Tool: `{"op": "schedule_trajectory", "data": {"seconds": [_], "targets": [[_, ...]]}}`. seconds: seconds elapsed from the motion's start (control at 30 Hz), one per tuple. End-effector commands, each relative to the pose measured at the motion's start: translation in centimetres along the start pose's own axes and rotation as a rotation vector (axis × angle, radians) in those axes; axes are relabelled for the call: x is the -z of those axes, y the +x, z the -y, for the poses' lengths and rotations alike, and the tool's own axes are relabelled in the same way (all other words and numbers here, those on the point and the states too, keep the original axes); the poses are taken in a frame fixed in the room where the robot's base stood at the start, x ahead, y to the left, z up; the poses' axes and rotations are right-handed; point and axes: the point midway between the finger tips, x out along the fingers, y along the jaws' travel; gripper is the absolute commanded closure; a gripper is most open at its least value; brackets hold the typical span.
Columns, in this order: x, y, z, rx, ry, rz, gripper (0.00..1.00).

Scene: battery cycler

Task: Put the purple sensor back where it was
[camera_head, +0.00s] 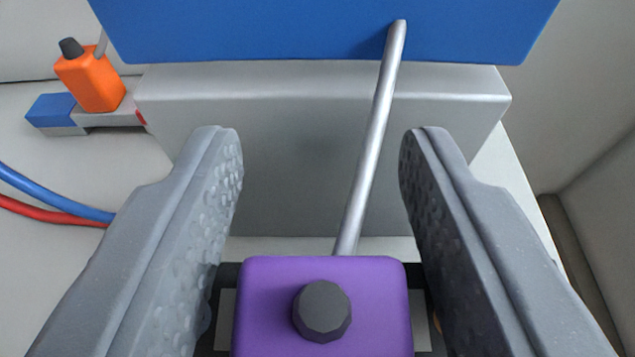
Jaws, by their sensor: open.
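The purple sensor (262,310) is a block with a dark round knob on its top, at the bottom middle of the view. Its lower part is cut off by the picture's edge. My gripper (320,145) is open, with one grey finger on each side of the sensor. Gaps show between the fingers and the sensor's sides. A dark bar shows on both sides of the sensor, behind or under it. What holds the sensor from below is hidden.
A silver rod (370,150) rises behind the sensor in front of a grey metal box (290,130) with a blue panel (250,30). An orange block (90,82) stands at the upper left beside a blue block (50,109). Blue and red cables (55,200) lie at left.

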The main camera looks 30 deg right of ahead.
Motion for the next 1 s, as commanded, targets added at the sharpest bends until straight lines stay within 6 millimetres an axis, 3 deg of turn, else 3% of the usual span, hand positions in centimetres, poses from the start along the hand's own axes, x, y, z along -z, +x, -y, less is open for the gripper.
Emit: {"op": "schedule_trajectory", "data": {"seconds": [0.7, 1.0], "targets": [[0.4, -10.3, 0.2, 0.0, 0.0, -0.004, 0.52], [0.3, -12.8, 0.2, 0.0, 0.0, -0.002, 0.52]]}}
